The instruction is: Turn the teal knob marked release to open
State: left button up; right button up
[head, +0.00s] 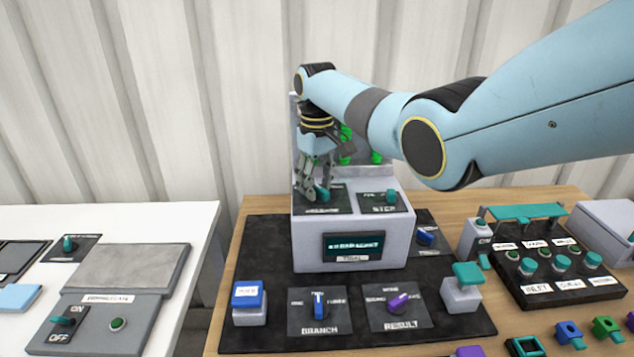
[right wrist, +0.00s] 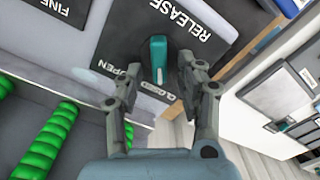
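The teal release knob (head: 324,195) is on a black plate on top of the grey console (head: 375,235). In the right wrist view the knob (right wrist: 158,52) stands beside the word RELEASE, and its pale tip points toward the CLOSED label (right wrist: 157,93). The OPEN label (right wrist: 120,72) is to the left of that. My right gripper (head: 315,190) reaches down over the knob. In the wrist view its fingers (right wrist: 159,73) are apart, one on each side of the knob, with gaps visible; contact cannot be told. My left gripper is out of view.
A second teal knob (head: 391,197), marked STEP, is right of the release plate. Green coils (head: 376,157) stand behind the console. BRANCH (head: 319,304) and RESULT (head: 398,303) knobs are in front. A button panel (head: 560,270) stands at right, a white table (head: 165,222) at left.

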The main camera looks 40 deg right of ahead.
grip_shut()
jog(key=shift+d+r+m+p, duration=0.15)
jog(key=shift+m+p, duration=0.75)
jog(key=shift+m, duration=0.4)
jog(key=m+p, duration=0.1)
jog(key=m, duration=0.2)
jog(key=shift+d+m+p, duration=0.2)
jog(key=shift+m+p, duration=0.1)
jog(key=shift+p, duration=0.1)
jog(key=m, duration=0.1)
jog(key=m+p, duration=0.1)
jog(key=m, duration=0.2)
jog(key=shift+s+d+p, duration=0.2)
jog(key=shift+d+p, duration=0.05)
jog(key=shift+p, duration=0.1)
jog(key=shift+s+d+m+p, duration=0.15)
jog(key=shift+m+p, duration=0.35)
jog(key=shift+m, duration=1.6)
